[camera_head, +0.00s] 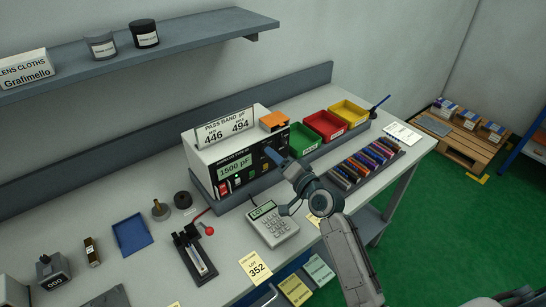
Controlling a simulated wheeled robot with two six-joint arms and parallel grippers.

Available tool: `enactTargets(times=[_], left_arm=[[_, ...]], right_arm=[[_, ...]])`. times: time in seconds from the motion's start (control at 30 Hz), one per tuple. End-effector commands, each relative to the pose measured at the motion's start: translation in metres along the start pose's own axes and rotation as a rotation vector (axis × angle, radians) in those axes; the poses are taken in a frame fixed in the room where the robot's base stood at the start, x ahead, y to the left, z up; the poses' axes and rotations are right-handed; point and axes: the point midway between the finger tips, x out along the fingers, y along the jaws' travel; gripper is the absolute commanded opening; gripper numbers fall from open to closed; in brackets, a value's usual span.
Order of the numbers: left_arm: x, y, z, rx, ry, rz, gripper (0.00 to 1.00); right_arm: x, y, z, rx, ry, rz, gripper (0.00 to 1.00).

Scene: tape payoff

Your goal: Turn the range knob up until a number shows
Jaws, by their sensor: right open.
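The white meter (207,154) stands on the bench against the back ledge. Its green display (235,167) reads "1500 pF". A card on top (225,127) is headed PASS BAND pF and shows 446 and 494. My left gripper is not in view.
Green, red and yellow bins (325,125) stand right of the meter, with a rack of coloured parts (365,163) before them. A keypad device (272,224), a black fixture (195,256) and a blue tray (132,234) lie in front and left. A shelf (180,36) hangs above.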

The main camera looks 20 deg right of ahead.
Motion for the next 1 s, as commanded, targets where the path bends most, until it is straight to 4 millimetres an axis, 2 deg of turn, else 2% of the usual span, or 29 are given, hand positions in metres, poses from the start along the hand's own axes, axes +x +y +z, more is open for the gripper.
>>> enactTargets(times=[0.2, 0.4, 0.6, 1.0], left_arm=[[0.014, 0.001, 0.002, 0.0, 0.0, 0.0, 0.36], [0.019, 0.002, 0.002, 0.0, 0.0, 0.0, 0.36], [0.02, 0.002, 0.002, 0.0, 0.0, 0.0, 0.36], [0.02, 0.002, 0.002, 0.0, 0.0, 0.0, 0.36]], right_arm=[[-0.047, 0.004, 0.002, -0.005, -0.002, 0.002, 0.49], [-0.077, 0.002, 0.001, -0.004, -0.002, 0.002, 0.49], [-0.087, 0.0, 0.0, -0.001, -0.001, 0.0, 0.49], [-0.086, 0.0, 0.0, -0.001, -0.001, 0.0, 0.49]])
